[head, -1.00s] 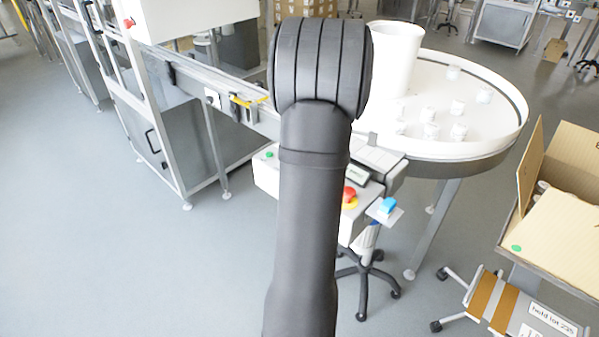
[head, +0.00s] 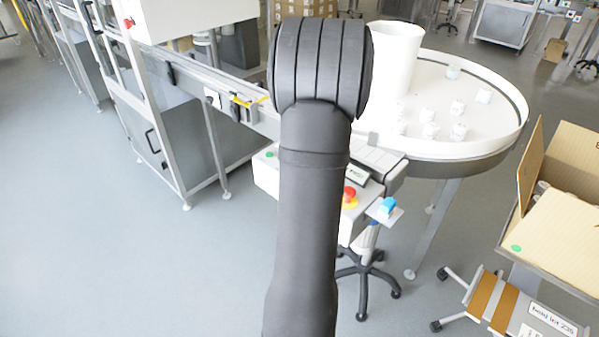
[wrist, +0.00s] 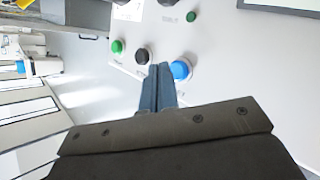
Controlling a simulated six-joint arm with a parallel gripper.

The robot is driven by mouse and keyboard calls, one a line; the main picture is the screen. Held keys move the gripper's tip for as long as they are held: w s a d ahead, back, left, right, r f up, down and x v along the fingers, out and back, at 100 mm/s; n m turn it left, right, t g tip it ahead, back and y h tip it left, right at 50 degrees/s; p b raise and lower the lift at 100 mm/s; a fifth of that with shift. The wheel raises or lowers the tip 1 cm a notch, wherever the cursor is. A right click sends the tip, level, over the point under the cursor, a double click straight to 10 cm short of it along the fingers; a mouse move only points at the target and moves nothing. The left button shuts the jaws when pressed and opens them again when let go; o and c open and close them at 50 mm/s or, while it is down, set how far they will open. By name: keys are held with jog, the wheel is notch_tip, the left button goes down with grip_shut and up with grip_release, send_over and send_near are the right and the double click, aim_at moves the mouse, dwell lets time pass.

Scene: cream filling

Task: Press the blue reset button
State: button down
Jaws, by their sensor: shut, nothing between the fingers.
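The blue button (wrist: 180,69) is a round dome on a pale control panel (wrist: 225,75) in the wrist view. My gripper (wrist: 159,67) is shut and empty, its fingertips just left of the blue button. Whether the tips touch the panel or hover over it, I cannot tell. A black button (wrist: 142,56) and a green button (wrist: 117,46) lie in a row to the left. In the head view my arm hides the gripper and most of the control box (head: 267,176); the blue button is not visible there.
A red emergency stop (head: 349,194) on a yellow base and a blue object (head: 387,207) on a small shelf are right of my arm. Behind stands a white round table (head: 460,145) with small white jars. An open carton (head: 565,205) stands at right.

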jog(key=shift+f, duration=0.1)
jog(key=shift+f, duration=0.35)
jog(key=shift+f, duration=0.5)
dwell(0.6)
jog(key=shift+r, duration=0.95)
jog(key=shift+r, duration=2.5)
jog(key=shift+f, duration=0.15)
jog(key=shift+r, duration=2.05)
